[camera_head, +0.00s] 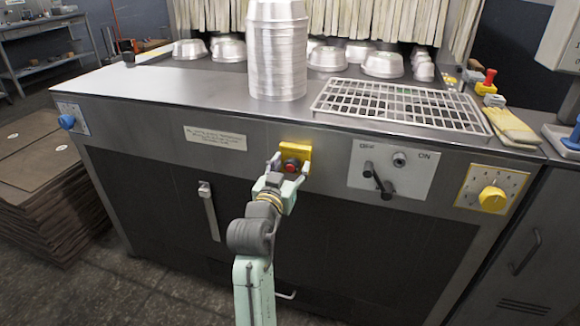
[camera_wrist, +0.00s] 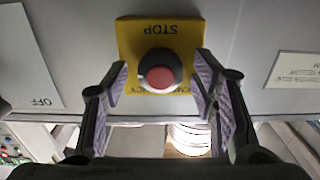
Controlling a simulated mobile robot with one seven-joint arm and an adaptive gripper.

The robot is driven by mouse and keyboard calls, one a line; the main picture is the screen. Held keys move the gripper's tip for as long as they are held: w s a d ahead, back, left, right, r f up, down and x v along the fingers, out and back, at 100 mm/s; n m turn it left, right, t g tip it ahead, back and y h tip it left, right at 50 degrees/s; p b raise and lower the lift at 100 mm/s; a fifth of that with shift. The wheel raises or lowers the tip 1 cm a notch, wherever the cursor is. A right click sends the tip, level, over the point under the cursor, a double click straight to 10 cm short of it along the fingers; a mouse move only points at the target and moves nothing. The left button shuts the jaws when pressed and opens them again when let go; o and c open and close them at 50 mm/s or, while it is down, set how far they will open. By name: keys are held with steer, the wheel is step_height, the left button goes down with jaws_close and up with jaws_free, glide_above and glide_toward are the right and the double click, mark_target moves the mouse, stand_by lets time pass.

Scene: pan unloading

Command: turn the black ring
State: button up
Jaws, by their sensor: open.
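The black ring (camera_wrist: 160,54) surrounds a red emergency stop button (camera_wrist: 160,78). Both sit on a yellow plate (camera_wrist: 128,38) marked STOP, which appears upside down in the wrist view. In the head view the yellow plate (camera_head: 296,148) is on the machine's front panel, with the red button (camera_head: 291,164) partly between my fingers. My gripper (camera_wrist: 160,68) is open, with one finger on each side of the ring; gaps show on both sides. In the head view my gripper (camera_head: 289,168) is right in front of the plate.
A tall stack of metal pans (camera_head: 277,60) and a wire rack (camera_head: 400,105) stand on the machine top above. A panel with a black switch handle (camera_head: 378,180) is right of the plate, and a yellow knob (camera_head: 492,198) is farther right. A vertical handle (camera_head: 208,210) is to the left.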

steer(key=shift+c, duration=0.5)
steer(key=c, duration=1.1)
